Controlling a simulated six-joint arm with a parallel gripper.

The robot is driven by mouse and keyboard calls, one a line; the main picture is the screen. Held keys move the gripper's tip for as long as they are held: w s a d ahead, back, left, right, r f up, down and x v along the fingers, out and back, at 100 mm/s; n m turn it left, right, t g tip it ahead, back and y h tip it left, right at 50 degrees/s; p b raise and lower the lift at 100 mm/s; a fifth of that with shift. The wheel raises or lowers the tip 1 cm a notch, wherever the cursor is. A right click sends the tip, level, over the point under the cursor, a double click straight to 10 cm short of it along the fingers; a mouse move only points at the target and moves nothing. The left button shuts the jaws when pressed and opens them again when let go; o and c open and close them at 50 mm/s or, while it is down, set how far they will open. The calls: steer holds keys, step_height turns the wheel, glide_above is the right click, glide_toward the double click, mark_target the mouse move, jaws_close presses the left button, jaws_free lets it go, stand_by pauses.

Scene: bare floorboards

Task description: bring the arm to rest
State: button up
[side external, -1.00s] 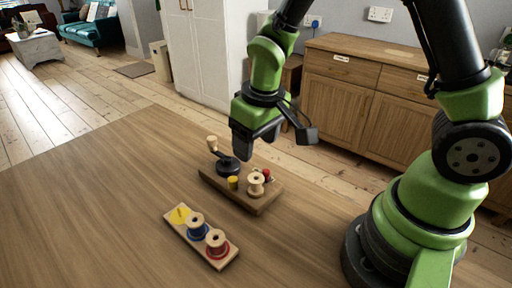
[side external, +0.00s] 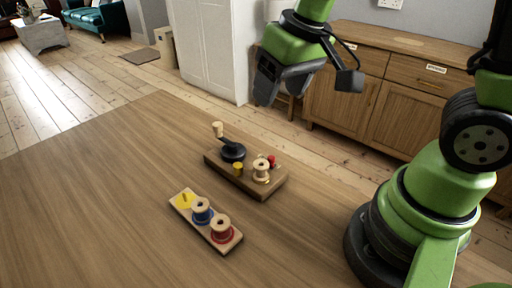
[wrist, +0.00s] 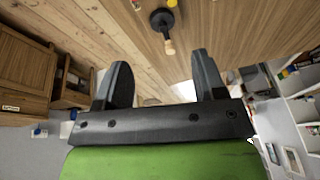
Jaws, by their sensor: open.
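My gripper (side external: 268,84) is raised well above the table, empty and apart from everything. In the wrist view, its two dark fingers (wrist: 162,76) stand wide apart with nothing between them.
A small board (side external: 226,244) in front holds a yellow pad (side external: 184,201), a spool on blue (side external: 202,211) and a spool on red (side external: 221,229). The wooden table (side external: 100,190) is bare elsewhere. A sideboard (side external: 345,95) and white cupboard (side external: 212,50) stand behind.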

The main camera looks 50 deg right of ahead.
steer(key=s+r+m+t+y, duration=0.1)
steer(key=s+r+m+t, duration=0.1)
steer(key=s+r, duration=0.6)
steer(key=s+t, duration=0.1)
steer(key=s, duration=0.2)
steer(key=shift+r+t+y, duration=0.25)
steer(key=shift+t+y, duration=0.05)
steer(key=shift+t, duration=0.1)
steer(key=shift+a, duration=0.1)
steer(key=shift+c, duration=0.2)
stand_by(0.6)
